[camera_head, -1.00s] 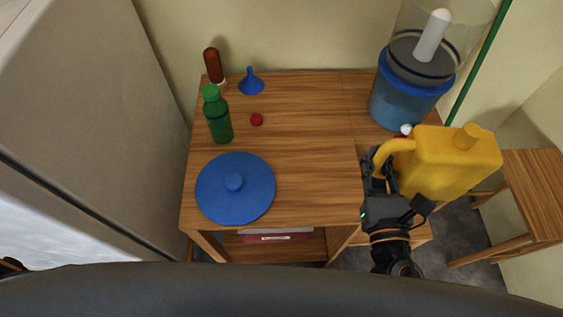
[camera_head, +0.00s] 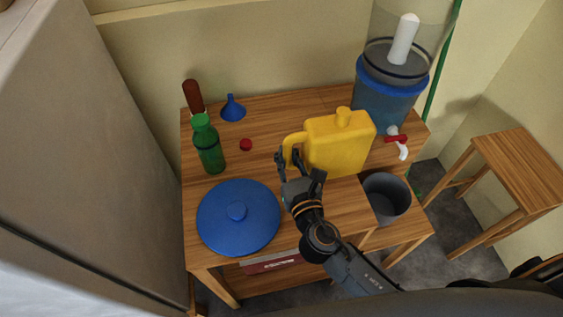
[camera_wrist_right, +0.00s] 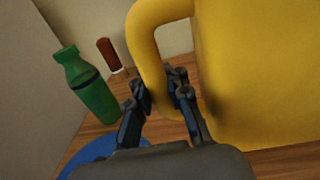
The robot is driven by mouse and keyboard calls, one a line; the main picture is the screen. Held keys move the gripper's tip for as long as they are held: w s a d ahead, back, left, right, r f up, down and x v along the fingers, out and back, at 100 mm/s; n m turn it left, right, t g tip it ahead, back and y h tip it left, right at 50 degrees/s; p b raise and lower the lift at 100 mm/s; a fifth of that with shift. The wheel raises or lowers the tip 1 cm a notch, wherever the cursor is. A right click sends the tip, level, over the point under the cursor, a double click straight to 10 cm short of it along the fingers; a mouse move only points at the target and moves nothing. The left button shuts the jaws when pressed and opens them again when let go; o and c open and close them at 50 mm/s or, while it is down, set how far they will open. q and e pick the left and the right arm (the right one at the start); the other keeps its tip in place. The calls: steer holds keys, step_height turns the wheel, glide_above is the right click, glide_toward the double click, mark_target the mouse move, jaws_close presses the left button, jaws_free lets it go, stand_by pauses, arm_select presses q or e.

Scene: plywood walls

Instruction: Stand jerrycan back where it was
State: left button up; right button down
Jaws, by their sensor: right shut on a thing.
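The yellow jerrycan (camera_head: 340,146) is upright at the right part of the wooden table, in front of the blue-banded water dispenser. I cannot tell whether its base touches the tabletop. My right gripper (camera_head: 290,165) is shut on the jerrycan's handle, on its left side. In the right wrist view the jerrycan (camera_wrist_right: 255,75) fills the right side, and the fingers of the gripper (camera_wrist_right: 162,95) are at the lower part of the handle loop. My left gripper is not in view.
A blue round lid (camera_head: 238,217), a green bottle (camera_head: 209,150), a red cap (camera_head: 246,144), a blue funnel (camera_head: 233,109) and a brown bottle (camera_head: 193,96) stand on the left of the table (camera_head: 280,120). The dispenser (camera_head: 385,95) has a red-handled tap above a grey bucket (camera_head: 386,198).

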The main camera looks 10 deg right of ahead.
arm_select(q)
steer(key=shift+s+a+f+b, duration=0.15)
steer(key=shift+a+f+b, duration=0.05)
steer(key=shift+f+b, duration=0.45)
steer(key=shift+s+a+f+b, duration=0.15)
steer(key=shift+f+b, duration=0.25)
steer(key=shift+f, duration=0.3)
arm_select(e)
steer(key=shift+w+a+f, duration=0.1)
steer(key=shift+w+f, duration=0.35)
steer(key=shift+f, duration=0.6)
steer(key=shift+w+a+f, duration=0.15)
steer(key=shift+w+f, duration=0.25)
steer(key=shift+f, duration=0.6)
steer(key=shift+w+a+f, duration=0.1)
steer(key=shift+w+f, duration=0.35)
steer(key=shift+f, duration=0.6)
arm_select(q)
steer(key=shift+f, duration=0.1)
arm_select(e)
steer(key=shift+f, duration=0.1)
steer(key=c, duration=1.3)
jaws_free()
steer(key=shift+f, duration=0.1)
steer(key=shift+o, duration=0.2)
